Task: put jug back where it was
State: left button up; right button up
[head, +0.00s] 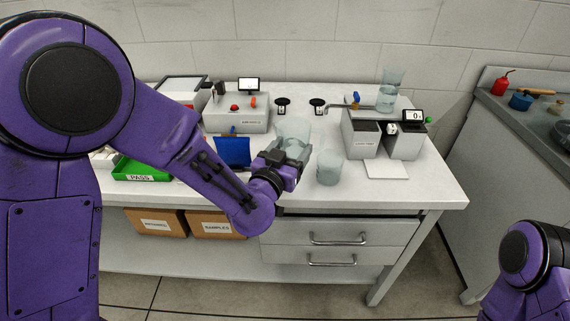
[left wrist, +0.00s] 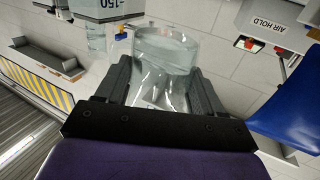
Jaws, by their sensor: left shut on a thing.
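My left gripper (head: 288,153) is over the middle of the white bench and is shut on a clear, pale blue-grey jug (head: 293,130). In the left wrist view the jug (left wrist: 165,75) sits between the two dark fingers (left wrist: 160,95). The gripper hides part of it in the head view, and I cannot tell whether its base touches the bench. A similar clear vessel (head: 330,168) stands upright just right of the gripper. Another clear vessel (head: 388,92) stands on the grey machine at the right. My right gripper is out of view.
The white bench (head: 432,190) has free room at its front right. A grey control box (head: 236,115) stands behind the gripper, and a blue panel (head: 233,152) is to its left. A green PASS tray (head: 142,169) lies further left. The grey machine (head: 361,139) is right.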

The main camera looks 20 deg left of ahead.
pick_arm(q)
jog(key=f, duration=0.1)
jog(key=w+a+f, duration=0.1)
jog(key=shift+w+a+f, duration=0.3)
jog(key=shift+a+f, duration=0.05)
jog(key=shift+f, duration=0.05)
jog(key=f, duration=0.3)
jog(key=shift+w+a+f, duration=0.2)
jog(key=shift+a+f, duration=0.05)
jog(key=shift+f, duration=0.15)
jog(key=shift+s, duration=0.1)
jog(key=shift+f, duration=0.15)
jog(key=o, duration=0.9)
jog(key=shift+o, duration=0.2)
